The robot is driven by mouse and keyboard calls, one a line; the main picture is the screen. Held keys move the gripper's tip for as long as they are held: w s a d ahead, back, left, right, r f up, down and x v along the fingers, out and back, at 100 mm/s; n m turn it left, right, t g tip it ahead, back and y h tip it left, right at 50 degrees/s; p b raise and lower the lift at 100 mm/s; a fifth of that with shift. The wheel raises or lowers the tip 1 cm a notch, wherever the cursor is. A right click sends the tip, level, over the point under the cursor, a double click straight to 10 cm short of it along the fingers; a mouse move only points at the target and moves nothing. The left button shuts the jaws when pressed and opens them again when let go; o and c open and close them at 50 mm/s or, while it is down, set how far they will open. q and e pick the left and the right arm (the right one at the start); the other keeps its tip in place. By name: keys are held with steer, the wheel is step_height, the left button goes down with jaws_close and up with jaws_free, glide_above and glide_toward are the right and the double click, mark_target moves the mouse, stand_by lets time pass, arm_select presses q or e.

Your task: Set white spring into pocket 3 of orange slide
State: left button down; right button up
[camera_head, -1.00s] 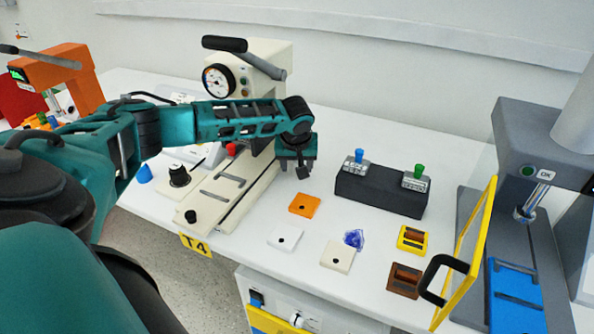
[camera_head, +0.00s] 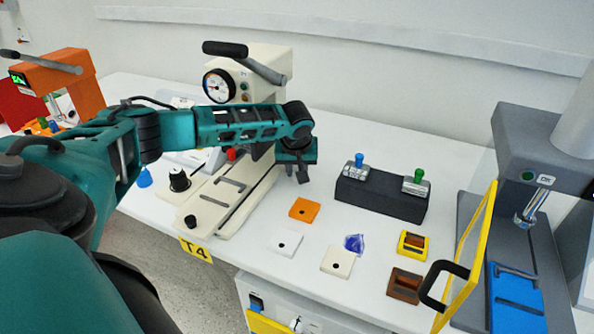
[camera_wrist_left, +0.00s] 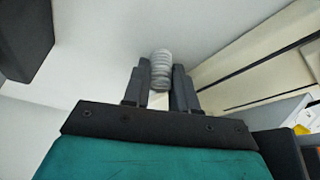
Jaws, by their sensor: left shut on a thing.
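My left gripper (camera_head: 302,174) hangs over the white table, between the cream press and the black block. In the left wrist view its two dark fingers (camera_wrist_left: 160,88) are shut on a white coiled spring (camera_wrist_left: 161,66), which sticks out beyond the fingertips. The spring is not clear in the head view. An orange square plate (camera_head: 304,209) with one dark hole lies on the table below the gripper. I cannot tell a numbered pocket on any orange slide. An orange press (camera_head: 62,80) stands at the far left, its lower part mostly hidden by my arm. My right gripper is not in view.
The cream press (camera_head: 265,75) stands behind my arm. The black block (camera_head: 381,197) carries blue-topped and green-topped pieces. White (camera_head: 284,242), cream (camera_head: 337,262), yellow (camera_head: 413,245) and brown (camera_head: 405,284) pieces lie in front. A yellow-framed guard (camera_head: 470,250) stands at right.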

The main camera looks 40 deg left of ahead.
arm_select(q)
steer(key=v, duration=0.3)
steer(key=shift+w+a+r+p, duration=0.1)
steer(key=shift+w+r+p, duration=0.05)
steer(key=shift+r+p, duration=0.2)
steer(key=s+d, duration=0.3)
steer(key=s, duration=0.1)
steer(key=s+d, duration=0.4)
steer(key=s+d+p, duration=0.1)
steer(key=s+d, duration=0.3)
steer(key=s, duration=0.1)
steer(key=shift+d, duration=0.1)
steer(key=w+d+r+m+h, duration=0.1)
steer(key=d+r+m, duration=0.3)
steer(key=d, duration=0.3)
steer(key=w+d+r+m+t+h, duration=0.1)
steer(key=d+r+m, duration=0.3)
steer(key=d, duration=0.3)
steer(key=shift+w+r+h, duration=0.25)
steer(key=shift+h, duration=0.15)
